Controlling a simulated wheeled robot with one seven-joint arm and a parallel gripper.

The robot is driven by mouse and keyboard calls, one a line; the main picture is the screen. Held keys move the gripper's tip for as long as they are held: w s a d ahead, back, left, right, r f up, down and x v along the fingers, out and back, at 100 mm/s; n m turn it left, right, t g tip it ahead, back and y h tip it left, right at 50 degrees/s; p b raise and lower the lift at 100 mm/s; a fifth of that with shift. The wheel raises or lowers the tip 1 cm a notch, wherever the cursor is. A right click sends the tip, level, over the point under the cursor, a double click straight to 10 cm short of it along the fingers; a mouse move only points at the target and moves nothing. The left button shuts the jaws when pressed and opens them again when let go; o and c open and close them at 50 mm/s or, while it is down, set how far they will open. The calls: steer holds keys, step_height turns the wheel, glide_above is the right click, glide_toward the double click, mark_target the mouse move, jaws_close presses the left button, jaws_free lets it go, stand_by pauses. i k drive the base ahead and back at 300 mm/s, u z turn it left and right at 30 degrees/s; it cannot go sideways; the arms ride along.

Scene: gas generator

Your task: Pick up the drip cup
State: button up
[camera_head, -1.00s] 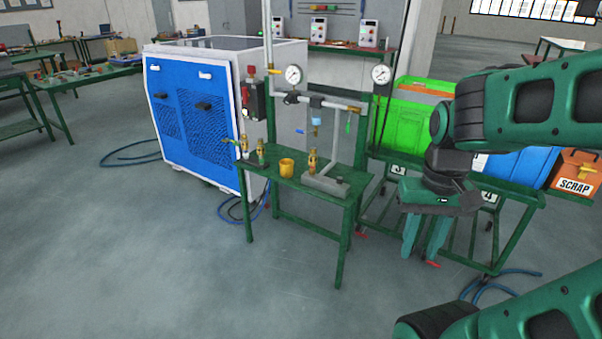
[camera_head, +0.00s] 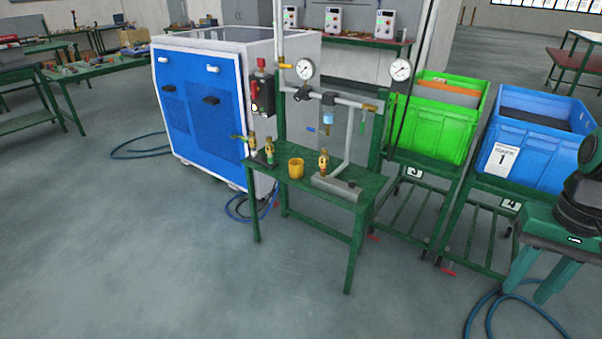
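The drip cup (camera_head: 296,168) is a small yellow cup. It stands upright on the green bench (camera_head: 338,206), between brass valve fittings. My gripper (camera_head: 535,288) is at the lower right of the head view, with its two green fingers pointing down and spread apart. It is open, with nothing seen between the fingers. It is well to the right of the cup and apart from the bench. The rest of my arm is mostly out of the picture at the right edge.
Brass fittings (camera_head: 252,147) stand left of the cup, and a grey block with a brass valve (camera_head: 323,163) stands right of it. Pipes and gauges (camera_head: 305,69) rise behind. Green (camera_head: 440,117) and blue (camera_head: 532,140) crates sit on stands at right. The floor in front is clear.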

mark_target(295, 164)
steer(key=z, duration=0.05)
steer(key=i, duration=1)
steer(key=u, duration=0.05)
